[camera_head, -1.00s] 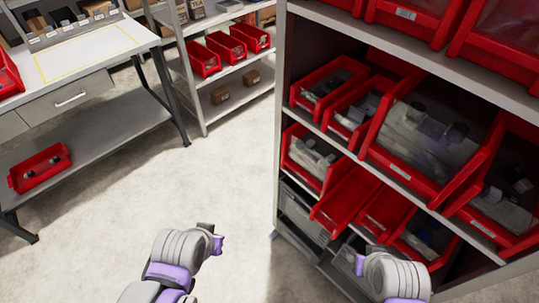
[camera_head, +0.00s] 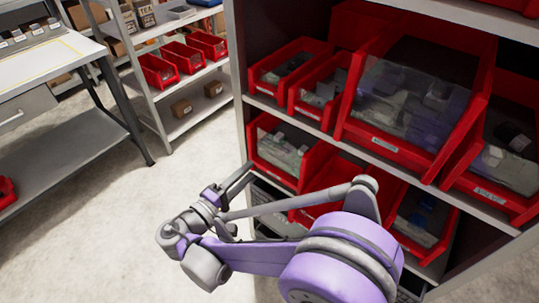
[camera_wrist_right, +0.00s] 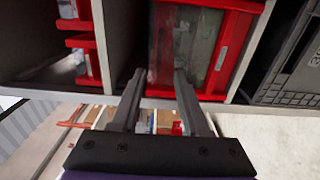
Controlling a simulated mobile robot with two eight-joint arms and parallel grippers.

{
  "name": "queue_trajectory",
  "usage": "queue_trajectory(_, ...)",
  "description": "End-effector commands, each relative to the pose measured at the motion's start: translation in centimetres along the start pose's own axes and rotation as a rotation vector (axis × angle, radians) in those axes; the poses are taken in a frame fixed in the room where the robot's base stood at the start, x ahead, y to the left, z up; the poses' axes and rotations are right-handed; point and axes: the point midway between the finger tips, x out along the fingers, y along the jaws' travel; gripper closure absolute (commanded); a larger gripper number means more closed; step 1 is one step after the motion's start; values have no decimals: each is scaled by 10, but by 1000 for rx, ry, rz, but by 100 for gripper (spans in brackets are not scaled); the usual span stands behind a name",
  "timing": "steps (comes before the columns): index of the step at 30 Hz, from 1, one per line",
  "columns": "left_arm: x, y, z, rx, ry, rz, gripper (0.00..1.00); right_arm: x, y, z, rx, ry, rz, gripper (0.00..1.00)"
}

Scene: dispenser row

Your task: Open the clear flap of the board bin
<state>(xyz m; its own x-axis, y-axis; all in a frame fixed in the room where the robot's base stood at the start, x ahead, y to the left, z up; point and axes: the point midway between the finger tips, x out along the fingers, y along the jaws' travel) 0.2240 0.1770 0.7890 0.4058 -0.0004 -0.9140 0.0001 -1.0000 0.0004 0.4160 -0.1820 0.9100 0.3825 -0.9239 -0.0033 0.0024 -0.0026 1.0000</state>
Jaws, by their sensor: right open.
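My right gripper (camera_head: 250,173) is open and empty, in front of the left end of the lower bin row. A red bin with a clear flap (camera_head: 283,147) is just beyond its fingers. In the right wrist view, the two spread fingers (camera_wrist_right: 158,74) point at a red bin with a clear front (camera_wrist_right: 190,45), whose flap looks closed. I see no gap between fingers and bin clearly enough to judge contact. The labels are too small to read, so I cannot tell by name which bin is the board bin. My left gripper is out of view.
A large red bin with a clear flap (camera_head: 410,92) and smaller red bins (camera_head: 322,97) fill the shelf above. The cabinet's left side panel (camera_head: 240,85) stands near my gripper. A workbench (camera_head: 60,140) is at left, with open floor (camera_head: 100,235) between.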

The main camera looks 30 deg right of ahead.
Motion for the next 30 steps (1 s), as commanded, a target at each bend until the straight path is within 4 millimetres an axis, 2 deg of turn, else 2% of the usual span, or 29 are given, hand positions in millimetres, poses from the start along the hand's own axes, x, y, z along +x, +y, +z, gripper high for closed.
queue_trajectory(5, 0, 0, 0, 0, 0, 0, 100, 23, 2, 1, 1, -5, 7, 55)
queue_trajectory(13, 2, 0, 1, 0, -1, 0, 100, 75, 2, 1, 1, -5, 6, 55)
queue_trajectory(18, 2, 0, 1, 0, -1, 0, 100, 96, 2, 0, 1, -2, 5, 55)
queue_trajectory(23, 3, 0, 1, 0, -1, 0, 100, 105, 2, 0, 1, -1, 4, 55)
queue_trajectory(30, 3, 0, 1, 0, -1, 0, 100, 105, 2, 0, 1, 0, 4, 55)
